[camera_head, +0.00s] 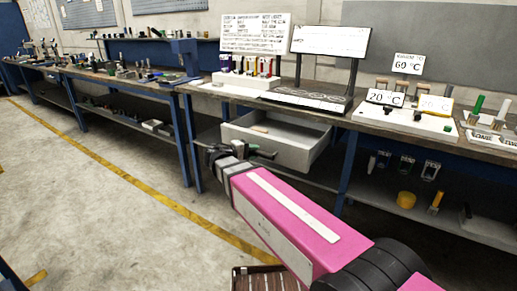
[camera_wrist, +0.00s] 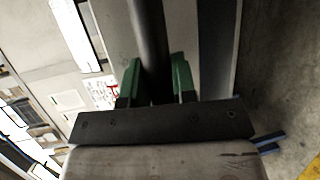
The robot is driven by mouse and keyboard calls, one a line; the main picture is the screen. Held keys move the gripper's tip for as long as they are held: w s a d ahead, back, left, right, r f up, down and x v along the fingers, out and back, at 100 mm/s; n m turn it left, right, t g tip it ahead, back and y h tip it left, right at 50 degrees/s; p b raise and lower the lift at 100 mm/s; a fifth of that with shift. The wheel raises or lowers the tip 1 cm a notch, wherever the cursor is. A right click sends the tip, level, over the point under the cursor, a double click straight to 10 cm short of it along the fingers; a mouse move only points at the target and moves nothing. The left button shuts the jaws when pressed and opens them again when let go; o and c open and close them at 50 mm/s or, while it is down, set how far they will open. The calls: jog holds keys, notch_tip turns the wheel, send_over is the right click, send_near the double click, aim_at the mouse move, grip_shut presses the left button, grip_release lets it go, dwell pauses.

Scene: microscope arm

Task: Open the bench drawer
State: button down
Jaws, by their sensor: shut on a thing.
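The light grey bench drawer (camera_head: 296,156) stands pulled out from under the bench top, and its inside shows from above. My gripper (camera_head: 240,151) is at the front of the drawer. In the wrist view its two green fingertips (camera_wrist: 155,82) sit on either side of a dark bar, the drawer handle (camera_wrist: 150,35), and are shut on it. A small brownish thing (camera_head: 260,129) lies inside the drawer.
The workbench (camera_head: 205,89) carries a rack of coloured items (camera_head: 245,80), a sign stand (camera_head: 325,60) and temperature cards (camera_head: 385,98). A lower shelf (camera_head: 405,205) holds a yellow cylinder (camera_head: 406,199). The floor (camera_head: 100,210) in front is clear, crossed by a yellow line.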

jog(key=shift+s+a, duration=0.3)
jog(key=c, duration=0.9)
grip_release()
jog(key=shift+c, duration=0.2)
jog(key=v, duration=1)
jog(key=shift+s+a, duration=0.2)
jog(key=shift+a, duration=0.15)
